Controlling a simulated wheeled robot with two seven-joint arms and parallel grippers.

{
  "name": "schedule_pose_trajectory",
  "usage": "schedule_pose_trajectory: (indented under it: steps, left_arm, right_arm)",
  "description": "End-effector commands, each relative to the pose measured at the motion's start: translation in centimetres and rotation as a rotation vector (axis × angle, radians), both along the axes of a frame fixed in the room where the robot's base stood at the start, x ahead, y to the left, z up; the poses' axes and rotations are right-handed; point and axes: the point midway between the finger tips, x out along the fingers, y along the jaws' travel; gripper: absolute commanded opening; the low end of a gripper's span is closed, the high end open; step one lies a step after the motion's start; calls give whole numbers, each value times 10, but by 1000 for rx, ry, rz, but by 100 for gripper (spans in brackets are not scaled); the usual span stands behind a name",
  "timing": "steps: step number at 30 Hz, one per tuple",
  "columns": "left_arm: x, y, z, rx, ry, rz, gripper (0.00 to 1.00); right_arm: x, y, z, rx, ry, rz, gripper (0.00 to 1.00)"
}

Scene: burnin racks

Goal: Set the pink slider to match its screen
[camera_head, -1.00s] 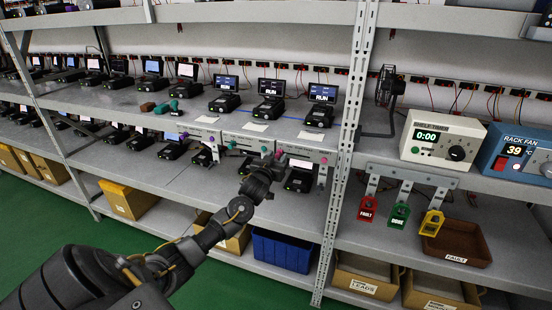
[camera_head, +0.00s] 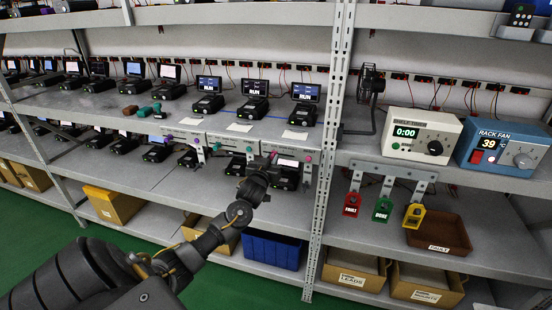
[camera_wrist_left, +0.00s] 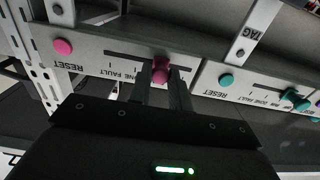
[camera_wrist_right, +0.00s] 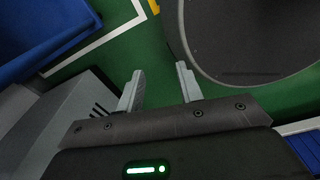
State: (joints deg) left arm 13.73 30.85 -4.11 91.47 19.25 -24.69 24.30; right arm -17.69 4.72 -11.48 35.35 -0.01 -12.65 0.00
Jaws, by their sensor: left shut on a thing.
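The pink slider (camera_wrist_left: 160,68) sits in a slot on the shelf-edge panel in the left wrist view. My left gripper (camera_wrist_left: 160,80) is shut on the slider knob. The printed labels are upside down and partly covered, so I cannot tell which mark the slider stands at. A pink reset button (camera_wrist_left: 62,47) is to its left. In the head view my left gripper (camera_head: 268,165) is at the right-hand panel (camera_head: 289,151). The screen (camera_head: 305,92) above that panel reads RUN. My right gripper (camera_wrist_right: 158,72) is open and empty, over the floor.
A teal slider (camera_wrist_left: 294,98) and teal button (camera_wrist_left: 226,80) are on the neighbouring panel. Shelf timer (camera_head: 425,134) reads 0:00. Red (camera_head: 352,204), green (camera_head: 383,209) and yellow (camera_head: 414,215) tags hang right of the upright post (camera_head: 330,150). A blue bin (camera_head: 272,250) is below.

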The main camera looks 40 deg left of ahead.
Motion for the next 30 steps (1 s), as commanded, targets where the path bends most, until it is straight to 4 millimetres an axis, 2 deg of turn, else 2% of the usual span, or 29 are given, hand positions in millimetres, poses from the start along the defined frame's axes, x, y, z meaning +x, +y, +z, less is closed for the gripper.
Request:
schedule_pose_trajectory:
  steps: [2,3,8,16,20,30]
  left_arm:
    - [0,1,1,1,-2,2,0]
    - [0,1,1,0,-2,2,21]
    - [1,0,1,0,-2,-1,40]
    - [1,-2,0,0,-2,-2,40]
    - [-7,-6,-1,-1,-1,-3,40]
    - [-66,-32,-3,-1,-3,-4,40]
  right_arm:
    - [4,-2,0,-2,-6,1,36]
    - [7,-3,0,-3,-8,1,36]
    - [12,-2,0,-2,-16,1,36]
    - [12,0,0,1,-16,0,36]
    - [11,3,-4,5,-15,-2,36]
    - [10,8,-20,9,-13,-2,36]
